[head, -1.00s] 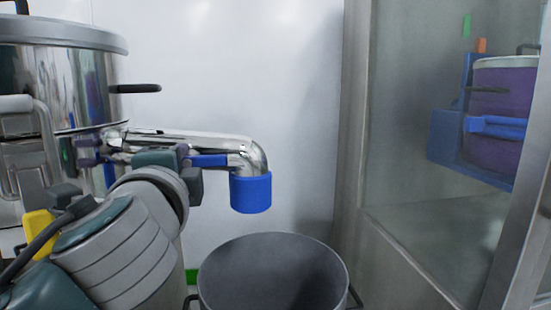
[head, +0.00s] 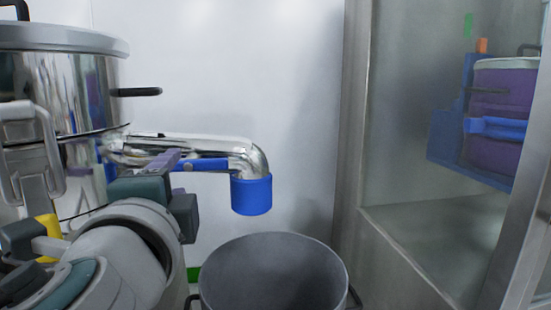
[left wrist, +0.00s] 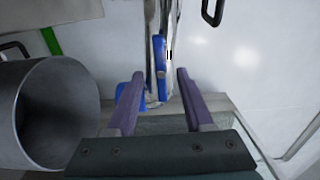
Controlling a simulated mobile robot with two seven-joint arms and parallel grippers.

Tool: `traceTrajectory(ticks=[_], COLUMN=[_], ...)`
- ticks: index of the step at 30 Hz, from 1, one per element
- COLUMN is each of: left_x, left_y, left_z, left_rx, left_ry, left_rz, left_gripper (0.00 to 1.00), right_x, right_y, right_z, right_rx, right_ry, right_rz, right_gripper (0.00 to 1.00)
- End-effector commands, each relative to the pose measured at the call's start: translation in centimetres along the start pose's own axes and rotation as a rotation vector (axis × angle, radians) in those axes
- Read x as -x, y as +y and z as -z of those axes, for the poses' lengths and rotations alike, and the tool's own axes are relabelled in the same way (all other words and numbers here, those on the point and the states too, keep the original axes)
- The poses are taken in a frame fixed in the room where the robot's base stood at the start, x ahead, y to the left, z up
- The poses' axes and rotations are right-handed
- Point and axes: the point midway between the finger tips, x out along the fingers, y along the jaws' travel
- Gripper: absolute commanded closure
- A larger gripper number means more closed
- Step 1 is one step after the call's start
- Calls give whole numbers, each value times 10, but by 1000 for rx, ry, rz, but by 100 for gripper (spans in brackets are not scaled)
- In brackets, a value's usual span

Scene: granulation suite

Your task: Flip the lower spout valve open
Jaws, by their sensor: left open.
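The polished metal spout (head: 190,145) runs right from the steel vessel and bends down into a blue collar (head: 251,194). A blue valve lever (head: 207,164) lies along the spout's underside; it also shows in the left wrist view (left wrist: 160,52). My left gripper (head: 170,161) has purple fingers and is just below and in front of the lever's left part. In the left wrist view my left gripper (left wrist: 160,76) is open, its fingers apart, with the lever beyond and between their tips. I cannot tell whether they touch it. My right gripper is not in view.
The steel vessel (head: 85,85) with black handles stands at the left. An open grey bin (head: 215,285) stands below the spout's mouth. A glass-fronted enclosure at the right holds a purple container (head: 505,90) on a blue bracket. A white wall is behind.

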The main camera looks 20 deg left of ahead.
Motion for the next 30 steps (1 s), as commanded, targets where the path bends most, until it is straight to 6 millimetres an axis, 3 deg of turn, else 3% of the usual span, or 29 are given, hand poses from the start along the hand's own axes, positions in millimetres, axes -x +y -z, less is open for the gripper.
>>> traceTrajectory(ticks=[3, 9, 23, 26, 30], left_x=[22, 42, 43, 43, 47], left_y=[0, 0, -1, -10, -39], left_z=[0, 0, 0, -3, -16], left_rx=[1, 0, 1, 21, 115], left_ry=[-1, -1, -1, -9, -47], left_rz=[-5, -1, -1, -21, -122], left_gripper=[48, 48, 48, 48, 48], right_x=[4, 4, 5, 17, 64], right_y=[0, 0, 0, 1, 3], right_z=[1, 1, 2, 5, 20], right_rx=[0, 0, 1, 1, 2], right_ry=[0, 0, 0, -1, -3], right_rz=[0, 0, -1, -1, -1], right_gripper=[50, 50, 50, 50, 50])
